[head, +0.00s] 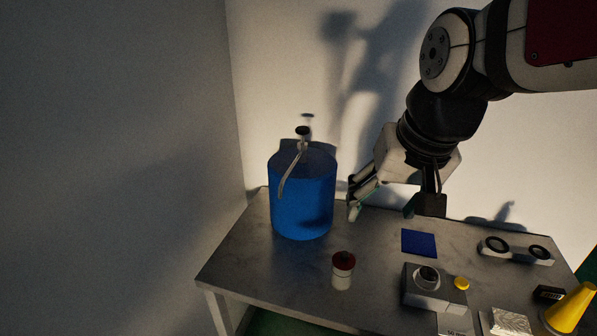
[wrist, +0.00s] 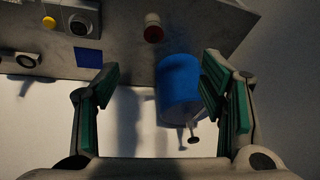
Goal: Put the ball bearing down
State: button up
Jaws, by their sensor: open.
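My gripper (head: 380,205) is raised above the back of the bench, with its fingers spread wide. In the wrist view my gripper (wrist: 157,88) has nothing between its green-padded fingers. I cannot single out the ball bearing with certainty. A round metal ring-like piece (head: 427,275) sits on top of a grey box (head: 420,296) with a yellow button (head: 461,283); it may be the bearing or part of the box. The wrist view shows this round piece (wrist: 79,26) at the upper left, apart from my fingers. A flat blue square (head: 418,243) lies behind the box.
A large blue container (head: 303,205) with a pump top stands at the back left of the metal bench (head: 255,270). A red-topped white jar (head: 342,272) stands in front. A pale block with two dark rounds (head: 516,250) and a yellow cone (head: 571,309) are at the right.

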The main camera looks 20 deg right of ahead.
jog(key=s+a+r+n+t, duration=0.1)
jog(key=s+a+n, duration=0.2)
jog(key=s, duration=0.3)
jog(key=shift+a+r+n, duration=0.4)
jog(key=shift+a, duration=0.4)
jog(key=shift+c, duration=0.4)
